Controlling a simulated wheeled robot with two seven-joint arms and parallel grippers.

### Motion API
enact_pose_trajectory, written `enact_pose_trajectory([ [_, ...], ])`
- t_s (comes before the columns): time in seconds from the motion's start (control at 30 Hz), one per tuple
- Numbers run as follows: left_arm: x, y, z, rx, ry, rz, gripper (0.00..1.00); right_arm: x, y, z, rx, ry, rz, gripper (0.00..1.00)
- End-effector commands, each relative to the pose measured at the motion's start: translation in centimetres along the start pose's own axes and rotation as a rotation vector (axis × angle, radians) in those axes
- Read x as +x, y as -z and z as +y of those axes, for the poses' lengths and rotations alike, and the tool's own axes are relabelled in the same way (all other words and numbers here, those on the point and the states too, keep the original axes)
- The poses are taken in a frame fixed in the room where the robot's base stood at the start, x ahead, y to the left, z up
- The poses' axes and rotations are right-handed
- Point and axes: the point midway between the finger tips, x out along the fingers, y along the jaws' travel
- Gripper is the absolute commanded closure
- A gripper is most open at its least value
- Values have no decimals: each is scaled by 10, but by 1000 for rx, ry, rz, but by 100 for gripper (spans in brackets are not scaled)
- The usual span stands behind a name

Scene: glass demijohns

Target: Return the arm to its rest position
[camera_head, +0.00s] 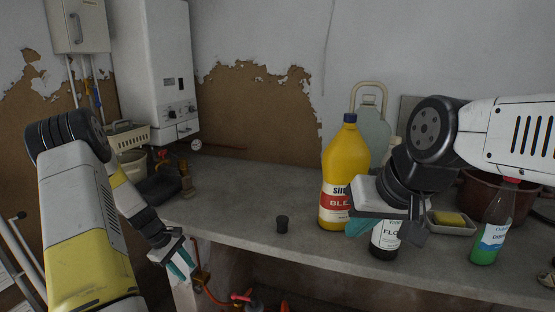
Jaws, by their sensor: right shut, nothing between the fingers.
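My left arm comes in from the left, and its gripper (180,262) points down beside the front edge of the counter. Its teal fingertips are close together and small, so I cannot tell whether they are open or shut. My right arm reaches in from the right over the counter.
A green bottle (491,232), a sponge dish (452,228) and a brown tub (520,205) stand right. A glass demijohn (372,130) stands behind. Valves and a boiler (155,60) are left.

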Motion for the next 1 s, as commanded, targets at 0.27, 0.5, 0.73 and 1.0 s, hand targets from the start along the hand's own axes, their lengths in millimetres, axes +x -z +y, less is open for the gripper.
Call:
enact_pose_trajectory([
  [0.27, -77, -53, 30, 219, 0, 75, 65, 0, 0, 0, 0, 0, 0, 100],
  [0.5, -169, -142, 41, 520, -4, 180, 65, 0, 0, 0, 0, 0, 0, 100],
  [0.73, -236, -228, 18, 800, -21, 283, 65, 0, 0, 0, 0, 0, 0, 100],
  [1.0, -282, -308, -37, 1096, -57, 399, 65, 0, 0, 0, 0, 0, 0, 100],
])
